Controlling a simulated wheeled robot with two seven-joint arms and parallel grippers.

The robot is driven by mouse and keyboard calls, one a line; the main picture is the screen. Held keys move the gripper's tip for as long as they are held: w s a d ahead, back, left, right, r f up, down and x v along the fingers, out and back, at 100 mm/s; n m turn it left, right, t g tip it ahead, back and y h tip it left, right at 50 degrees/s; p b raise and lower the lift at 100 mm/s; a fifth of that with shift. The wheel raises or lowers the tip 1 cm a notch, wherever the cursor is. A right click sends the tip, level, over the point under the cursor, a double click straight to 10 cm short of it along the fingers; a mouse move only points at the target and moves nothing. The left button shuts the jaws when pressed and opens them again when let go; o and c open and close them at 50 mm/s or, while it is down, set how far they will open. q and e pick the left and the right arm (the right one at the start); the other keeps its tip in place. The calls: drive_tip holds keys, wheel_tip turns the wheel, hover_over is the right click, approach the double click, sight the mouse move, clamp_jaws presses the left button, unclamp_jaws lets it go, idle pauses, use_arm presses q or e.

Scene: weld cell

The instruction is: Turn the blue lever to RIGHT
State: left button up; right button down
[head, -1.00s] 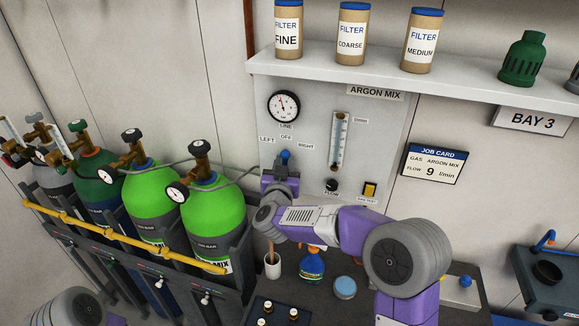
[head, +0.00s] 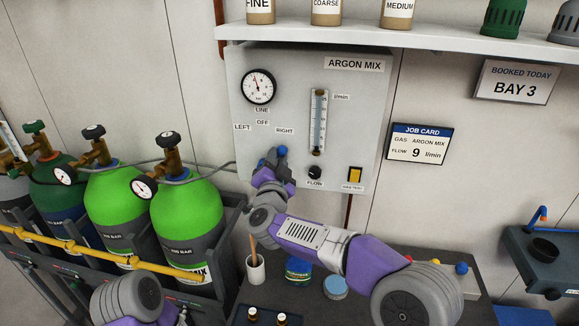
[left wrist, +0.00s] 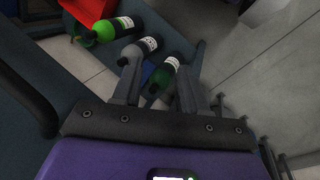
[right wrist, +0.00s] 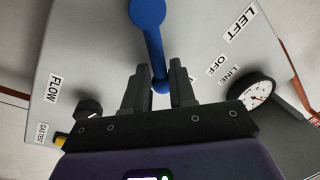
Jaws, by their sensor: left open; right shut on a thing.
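The blue lever (head: 282,151) is on the grey ARGON MIX panel (head: 350,110), with its blue knob below the RIGHT label (head: 285,131). My right gripper (head: 272,168) is at the lever and partly covers it. In the right wrist view the blue lever (right wrist: 152,40) runs down between the fingers of my right gripper (right wrist: 160,85), which are shut on its end. The RIGHT label is mostly hidden there; LEFT and OFF show. My left gripper (left wrist: 158,90) is open and empty in the left wrist view, with bottles beyond it.
A pressure gauge (head: 258,86), a flow tube (head: 318,122) and a FLOW knob (head: 315,172) share the panel. Green gas cylinders (head: 188,222) stand at left behind a yellow bar (head: 95,255).

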drive_tip(key=shift+d+m, duration=0.1)
drive_tip(key=shift+m, duration=0.3)
drive_tip(key=c, duration=1.1)
unclamp_jaws()
drive_tip(key=shift+d, duration=0.1)
drive_tip(key=shift+s+f+b, duration=0.1)
drive_tip(key=shift+b, duration=0.2)
drive_tip(key=shift+s, duration=0.3)
drive_tip(key=s+f, duration=0.1)
drive_tip(key=s, duration=0.5)
drive_tip(key=shift+s+a, duration=0.25)
drive_tip(key=shift+s, duration=0.15)
